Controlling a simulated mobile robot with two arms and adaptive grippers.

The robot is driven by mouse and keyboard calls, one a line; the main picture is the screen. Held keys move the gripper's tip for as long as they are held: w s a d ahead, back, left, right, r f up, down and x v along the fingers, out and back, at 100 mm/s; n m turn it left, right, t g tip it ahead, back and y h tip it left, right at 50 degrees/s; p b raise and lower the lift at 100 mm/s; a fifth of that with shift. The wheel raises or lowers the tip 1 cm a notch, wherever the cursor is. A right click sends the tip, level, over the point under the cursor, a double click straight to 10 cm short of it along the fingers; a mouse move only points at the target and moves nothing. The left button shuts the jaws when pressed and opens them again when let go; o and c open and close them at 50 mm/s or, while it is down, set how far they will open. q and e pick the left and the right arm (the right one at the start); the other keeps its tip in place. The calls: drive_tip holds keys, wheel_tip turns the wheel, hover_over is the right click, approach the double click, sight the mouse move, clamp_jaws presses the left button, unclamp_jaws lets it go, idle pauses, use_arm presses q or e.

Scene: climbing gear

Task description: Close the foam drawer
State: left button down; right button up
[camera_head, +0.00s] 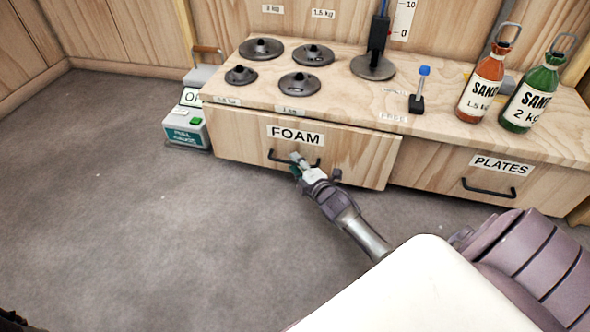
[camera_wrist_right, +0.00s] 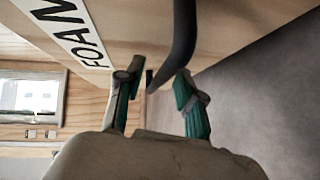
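The foam drawer (camera_head: 350,158) is a pale wooden front labelled FOAM at the left of the low cabinet. Its front stands out a little from the cabinet, most clearly at its right edge. Its dark bar handle (camera_head: 315,163) is partly hidden by my right gripper (camera_head: 297,165), which is at the handle. In the right wrist view the green-padded fingers of my right gripper (camera_wrist_right: 160,95) are apart. The dark handle (camera_wrist_right: 181,40) runs down between or just beyond them; I cannot tell whether they touch it. My left gripper is not in view.
The plates drawer (camera_head: 450,165) is to the right and looks flush. Dark discs (camera_head: 306,83), an orange sand bottle (camera_head: 483,85) and a green sand bottle (camera_head: 533,95) stand on the cabinet top (camera_head: 345,95). A green-and-white box (camera_head: 187,130) stands left of the cabinet. The grey floor in front is clear.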

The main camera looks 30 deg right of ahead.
drive_tip(key=shift+w, duration=0.45)
drive_tip(key=shift+c, duration=0.3)
clamp_jaws()
